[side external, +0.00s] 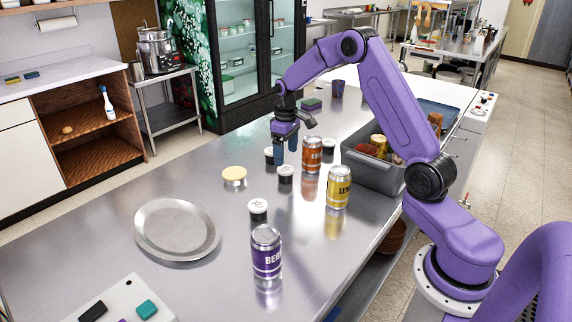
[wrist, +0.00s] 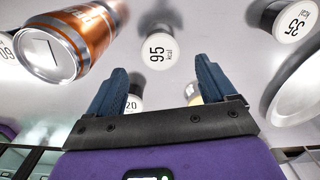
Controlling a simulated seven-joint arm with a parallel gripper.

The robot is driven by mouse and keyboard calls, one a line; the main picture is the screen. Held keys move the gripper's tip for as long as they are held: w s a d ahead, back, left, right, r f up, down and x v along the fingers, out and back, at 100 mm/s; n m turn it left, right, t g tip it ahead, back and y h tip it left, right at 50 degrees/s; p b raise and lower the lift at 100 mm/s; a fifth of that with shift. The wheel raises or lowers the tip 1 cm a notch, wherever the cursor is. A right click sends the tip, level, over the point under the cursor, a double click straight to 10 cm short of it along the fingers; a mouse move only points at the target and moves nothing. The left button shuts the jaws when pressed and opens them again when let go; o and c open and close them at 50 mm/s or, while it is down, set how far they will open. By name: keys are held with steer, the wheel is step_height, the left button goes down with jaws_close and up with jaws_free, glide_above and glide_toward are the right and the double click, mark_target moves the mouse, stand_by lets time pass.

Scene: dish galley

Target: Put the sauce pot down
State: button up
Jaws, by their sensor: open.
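Several small dark sauce pots with white lids stand on the steel counter. The pot marked 95 kcal (side external: 286,171) is just in front of my gripper (side external: 285,152); it also shows in the wrist view (wrist: 157,50), beyond the fingertips. A pot marked 20 (wrist: 134,104) is partly hidden by the left finger in the wrist view. A pot marked 35 kcal (wrist: 290,20) is at upper right there and stands nearer the purple can in the side view (side external: 258,207). My gripper is open, fingers pointing down, with no pot between them.
An orange can (side external: 312,156) and a yellow can (side external: 339,188) stand right of my gripper. A purple can (side external: 266,254) and a round metal plate (side external: 160,205) are nearer the camera. A cream-lidded container (side external: 234,173) is left. A grey bin (side external: 372,172) holds several items.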

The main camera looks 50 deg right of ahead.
mark_target(286, 169)
steer(key=s+a+r+n, duration=0.2)
steer(key=s+a+r, duration=0.15)
steer(key=a, duration=0.35)
steer(key=s+a+r+n, duration=0.1)
steer(key=s+a+r, duration=0.2)
steer(key=a+r, duration=0.25)
steer(key=s+a+n, duration=0.1)
steer(key=s+a, duration=0.2)
steer(key=s, duration=0.3)
steer(key=s+a+n, duration=0.2)
steer(key=s+a, duration=0.1)
steer(key=s, duration=0.4)
steer(key=s+a+r+n, duration=0.1)
steer(key=s+a, duration=0.3)
steer(key=s, duration=0.2)
steer(key=shift+s+n, duration=0.2)
steer(key=shift+n, duration=0.1)
steer(key=shift+o, duration=0.4)
steer(key=s+d+f+n, duration=0.1)
steer(key=s+d+n, duration=0.1)
steer(key=s, duration=0.9)
steer(key=shift+s+f+n, duration=0.2)
steer(key=shift+s+n, duration=0.15)
steer(key=shift+n, duration=0.05)
